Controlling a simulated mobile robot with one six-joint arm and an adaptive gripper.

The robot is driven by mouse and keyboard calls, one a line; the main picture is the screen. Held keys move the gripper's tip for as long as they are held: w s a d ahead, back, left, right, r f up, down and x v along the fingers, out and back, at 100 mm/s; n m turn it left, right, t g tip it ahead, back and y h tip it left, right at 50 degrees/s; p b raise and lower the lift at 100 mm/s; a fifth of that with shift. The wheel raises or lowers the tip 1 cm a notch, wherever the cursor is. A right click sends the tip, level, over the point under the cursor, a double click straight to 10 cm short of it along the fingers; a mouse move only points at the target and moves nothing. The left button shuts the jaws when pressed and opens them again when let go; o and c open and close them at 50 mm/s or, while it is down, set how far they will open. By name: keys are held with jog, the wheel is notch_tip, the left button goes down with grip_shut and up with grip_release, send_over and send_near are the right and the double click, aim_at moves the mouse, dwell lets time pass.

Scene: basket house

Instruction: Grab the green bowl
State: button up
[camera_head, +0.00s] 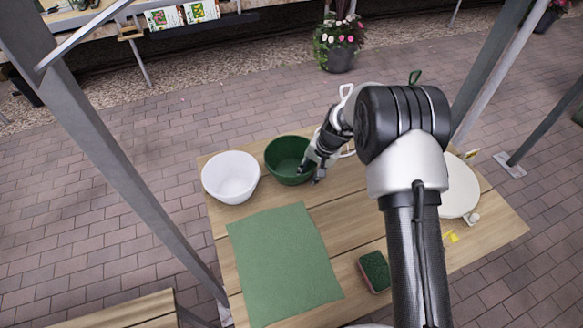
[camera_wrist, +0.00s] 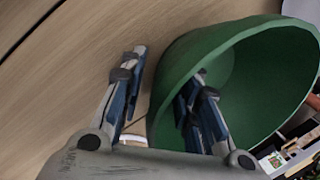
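The green bowl (camera_head: 285,163) stands upright on the wooden table, at its far side, right of the white bowl. My gripper (camera_head: 310,173) is at the bowl's right side. In the wrist view, the green bowl (camera_wrist: 247,75) fills the right part. My gripper (camera_wrist: 165,78) is open there, with one finger outside the bowl over the table and the other inside it. The bowl's wall lies between the two fingers. I see no clear contact of either finger with the wall.
A white bowl (camera_head: 230,178) stands just left of the green bowl. A green cloth (camera_head: 284,262) lies in front. A green sponge (camera_head: 375,271) lies right of the cloth. A round white item (camera_head: 458,190) is at the right. A grey post (camera_head: 120,165) rises at the table's left.

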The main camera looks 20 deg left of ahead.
jog(key=shift+r, duration=0.1)
jog(key=shift+c, duration=0.4)
grip_shut()
jog(key=shift+r, duration=0.15)
